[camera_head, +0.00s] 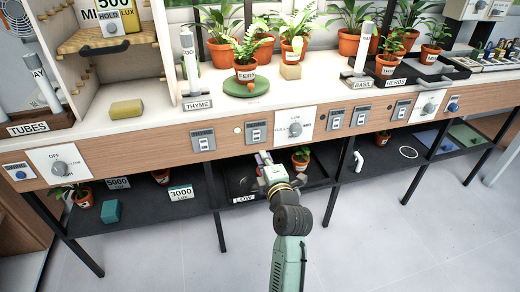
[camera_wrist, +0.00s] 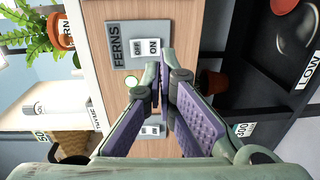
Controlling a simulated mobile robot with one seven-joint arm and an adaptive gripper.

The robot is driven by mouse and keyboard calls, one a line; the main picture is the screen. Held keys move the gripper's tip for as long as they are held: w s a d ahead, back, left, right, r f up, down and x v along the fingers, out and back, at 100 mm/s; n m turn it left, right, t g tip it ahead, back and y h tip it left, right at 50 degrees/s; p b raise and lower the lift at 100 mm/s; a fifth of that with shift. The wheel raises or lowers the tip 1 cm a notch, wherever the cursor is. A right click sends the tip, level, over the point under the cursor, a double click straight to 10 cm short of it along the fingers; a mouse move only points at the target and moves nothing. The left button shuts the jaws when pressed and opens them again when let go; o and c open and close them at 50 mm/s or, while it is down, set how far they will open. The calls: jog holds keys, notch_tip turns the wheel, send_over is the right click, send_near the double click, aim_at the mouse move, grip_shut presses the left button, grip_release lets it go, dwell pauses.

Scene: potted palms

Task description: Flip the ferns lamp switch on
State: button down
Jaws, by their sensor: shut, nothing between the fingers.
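The ferns lamp switch is a grey plate (camera_wrist: 122,58) lettered FERNS, with OFF and ON labels, on the wooden front panel. In the head view the ferns switch (camera_head: 256,132) sits on the panel below the potted fern. I cannot tell which way its rocker is set. My gripper (camera_wrist: 162,78) is shut and empty, its purple-padded fingers together. Its tips overlap the plate's edge near the ON side; contact cannot be told. In the head view my gripper (camera_head: 262,158) is just below the switch. A small round green light (camera_head: 239,129) is left of the switch.
Another switch (camera_head: 203,140) is to the left, and a knob plate (camera_head: 294,125) to the right. The dark lower shelf holds a tray labelled LOW (camera_head: 243,199) and a potted plant (camera_head: 300,158). The labelled fern (camera_head: 245,72) stands on the counter above.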

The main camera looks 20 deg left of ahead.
jog(key=v, duration=0.5)
jog(key=shift+s+d, duration=0.15)
jog(key=shift+s, duration=0.25)
